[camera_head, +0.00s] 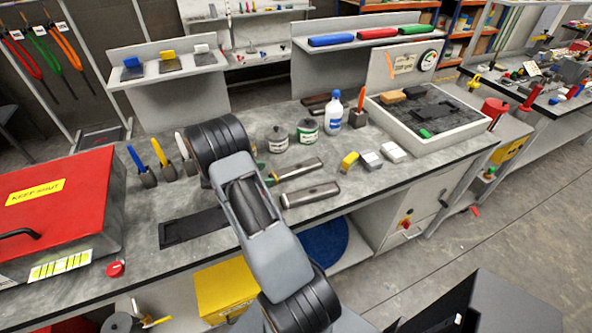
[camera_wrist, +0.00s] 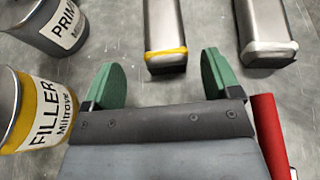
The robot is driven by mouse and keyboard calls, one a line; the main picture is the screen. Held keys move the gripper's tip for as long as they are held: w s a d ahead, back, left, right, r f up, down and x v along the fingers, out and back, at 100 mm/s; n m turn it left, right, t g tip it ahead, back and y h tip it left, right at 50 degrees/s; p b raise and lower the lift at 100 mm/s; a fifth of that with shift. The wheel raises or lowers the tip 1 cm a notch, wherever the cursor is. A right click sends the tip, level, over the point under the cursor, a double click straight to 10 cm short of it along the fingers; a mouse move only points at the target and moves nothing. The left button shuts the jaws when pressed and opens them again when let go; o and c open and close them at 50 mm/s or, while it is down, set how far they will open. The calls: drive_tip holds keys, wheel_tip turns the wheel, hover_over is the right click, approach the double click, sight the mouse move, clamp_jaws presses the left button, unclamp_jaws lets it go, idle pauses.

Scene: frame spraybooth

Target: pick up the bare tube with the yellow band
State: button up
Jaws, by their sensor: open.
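The bare tube with the yellow band (camera_wrist: 166,25) is a grey metal tube at the top centre of the wrist view. Its yellow band is round the near end, which shows between my fingertips in the picture. In the head view the tube (camera_head: 299,169) lies on the bench in front of the tins. My gripper (camera_wrist: 160,78) has green fingers, spread wide with nothing between them. I cannot tell its height above the bench. In the head view my arm mostly hides it. A similar tube with a white band (camera_wrist: 264,30) lies to the right, apart from the first.
A filler tin (camera_wrist: 35,110) and a primer tin (camera_wrist: 50,28) stand close left of my gripper. A red object (camera_wrist: 268,135) lies close on its right. Small blocks (camera_head: 370,159) and a white bottle (camera_head: 332,114) are beyond the tubes. A red box (camera_head: 70,200) stands left.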

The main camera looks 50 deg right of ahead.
sight(278, 174)
drive_tip(key=p+x, duration=0.1)
drive_tip(key=x, duration=0.3)
drive_tip(key=shift+s+d+r+p, duration=0.15)
drive_tip(key=shift+s+p, duration=0.25)
drive_tip(key=shift+s+d+f, duration=0.15)
drive_tip(key=shift+d+f, duration=0.1)
drive_tip(key=shift+d, duration=0.1)
drive_tip(key=shift+c, duration=0.4)
drive_tip(key=c, duration=1)
